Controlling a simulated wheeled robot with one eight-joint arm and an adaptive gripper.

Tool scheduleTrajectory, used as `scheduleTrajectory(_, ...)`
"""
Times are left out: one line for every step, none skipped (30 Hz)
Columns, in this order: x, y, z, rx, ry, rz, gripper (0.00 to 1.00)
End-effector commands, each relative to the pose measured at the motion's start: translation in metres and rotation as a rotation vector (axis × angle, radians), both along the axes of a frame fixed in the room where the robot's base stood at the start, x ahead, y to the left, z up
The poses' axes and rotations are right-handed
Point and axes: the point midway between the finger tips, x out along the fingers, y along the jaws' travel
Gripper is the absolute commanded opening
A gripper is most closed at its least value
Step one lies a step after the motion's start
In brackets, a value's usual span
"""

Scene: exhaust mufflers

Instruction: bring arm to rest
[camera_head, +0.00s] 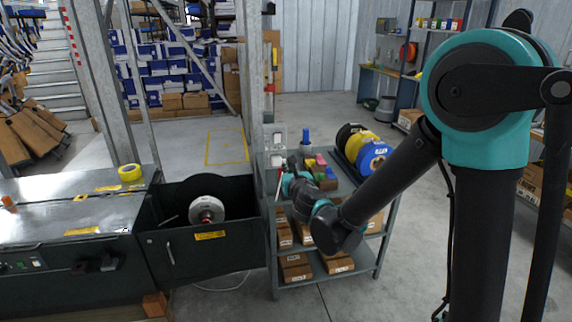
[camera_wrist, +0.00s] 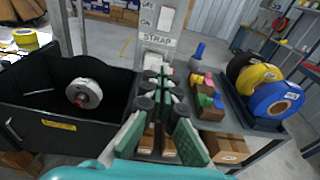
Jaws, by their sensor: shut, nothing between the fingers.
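My arm reaches forward from the right of the head view, with its teal and black links bent down toward the shelf cart (camera_head: 328,288). My gripper (camera_head: 287,168) is at the cart's left side, above its top shelf. In the wrist view my gripper (camera_wrist: 164,78) points away from the camera, its green-padded fingers shut with nothing held. Part of the cart top is hidden behind the fingers and the arm. A grey panel marked STRAP (camera_wrist: 157,41) stands just beyond the fingertips.
A dark open bin with a white reel (camera_head: 207,210) stands left of the cart. Black, yellow and blue rolls (camera_head: 372,156) sit at the cart's right, with small coloured blocks (camera_wrist: 207,93) beside them. A workbench (camera_head: 65,215) lies far left. Floor behind the cart is clear.

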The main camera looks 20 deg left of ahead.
Motion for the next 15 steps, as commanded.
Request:
scheduleTrajectory(0.0,0.0,0.0,0.0,0.0,0.0,0.0)
scheduleTrajectory(0.0,0.0,0.0,0.0,0.0,0.0,0.0)
scheduleTrajectory(0.0,0.0,0.0,0.0,0.0,0.0,0.0)
scheduleTrajectory(0.0,0.0,0.0,0.0,0.0,0.0,0.0)
scheduleTrajectory(0.0,0.0,0.0,0.0,0.0,0.0,0.0)
scheduleTrajectory(0.0,0.0,0.0,0.0,0.0,0.0,0.0)
scheduleTrajectory(0.0,0.0,0.0,0.0,0.0,0.0,0.0)
scheduleTrajectory(0.0,0.0,0.0,0.0,0.0,0.0,0.0)
scheduleTrajectory(0.0,0.0,0.0,0.0,0.0,0.0,0.0)
scheduleTrajectory(0.0,0.0,0.0,0.0,0.0,0.0,0.0)
scheduleTrajectory(0.0,0.0,0.0,0.0,0.0,0.0,0.0)
scheduleTrajectory(0.0,-0.001,0.0,0.002,0.002,-0.002,0.0)
scheduleTrajectory(0.001,-0.003,0.0,0.007,0.008,-0.007,0.0)
scheduleTrajectory(0.003,-0.007,0.0,0.017,0.017,-0.017,0.0)
scheduleTrajectory(0.007,-0.015,-0.001,0.038,0.037,-0.038,0.0)
